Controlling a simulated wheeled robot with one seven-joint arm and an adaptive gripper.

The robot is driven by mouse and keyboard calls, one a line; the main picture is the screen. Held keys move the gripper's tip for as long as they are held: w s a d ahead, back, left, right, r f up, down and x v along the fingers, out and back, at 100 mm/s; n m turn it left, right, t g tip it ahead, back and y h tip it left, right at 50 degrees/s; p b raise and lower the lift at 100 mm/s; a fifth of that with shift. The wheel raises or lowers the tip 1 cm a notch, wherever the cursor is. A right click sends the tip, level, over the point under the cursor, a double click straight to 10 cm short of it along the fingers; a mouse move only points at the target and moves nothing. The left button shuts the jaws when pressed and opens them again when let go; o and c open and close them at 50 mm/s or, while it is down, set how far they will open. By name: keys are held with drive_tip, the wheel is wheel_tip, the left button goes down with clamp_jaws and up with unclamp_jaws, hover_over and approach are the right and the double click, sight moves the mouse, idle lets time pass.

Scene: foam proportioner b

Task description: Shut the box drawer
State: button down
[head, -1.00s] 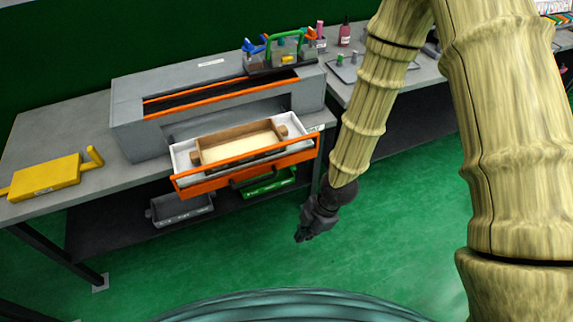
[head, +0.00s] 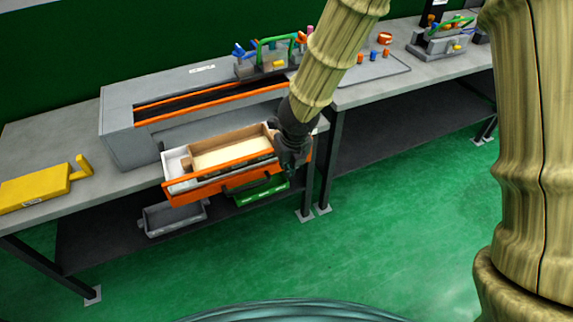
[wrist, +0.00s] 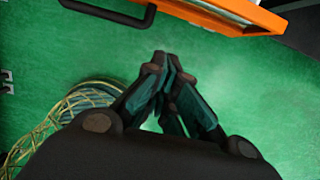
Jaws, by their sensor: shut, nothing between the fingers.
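The box drawer (head: 178,187) stands pulled out from the grey box (head: 118,120) on the bench. It has an orange front, white inner walls and a dark handle, and a wooden tray (head: 235,160) lies inside it. My gripper (head: 291,165) is shut and empty at the right end of the drawer front, overlapping it in the head view. I cannot tell whether they touch there. In the wrist view my closed fingers (wrist: 165,65) point over green floor, with the orange drawer front (wrist: 225,14) apart from them at the top. The drawer's right end is partly hidden by my gripper.
A yellow block with a handle (head: 38,187) lies on the bench at left. A grey bin (head: 172,217) and a green bin (head: 262,190) sit on the shelf below. A tool caddy (head: 268,65) stands on the box.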

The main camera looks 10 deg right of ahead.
sight(279, 167)
drive_tip(key=shift+w+a+f, duration=0.3)
drive_tip(key=shift+w+f, duration=0.6)
drive_tip(key=shift+f, duration=0.3)
drive_tip(key=shift+w+a+f, duration=0.3)
drive_tip(key=shift+w+f, duration=0.65)
drive_tip(key=shift+f, duration=0.25)
drive_tip(key=shift+w+a+f, duration=0.3)
drive_tip(key=shift+w+f, duration=0.6)
drive_tip(key=shift+f, duration=0.3)
drive_tip(key=shift+w+r, duration=0.1)
drive_tip(key=shift+w, duration=0.05)
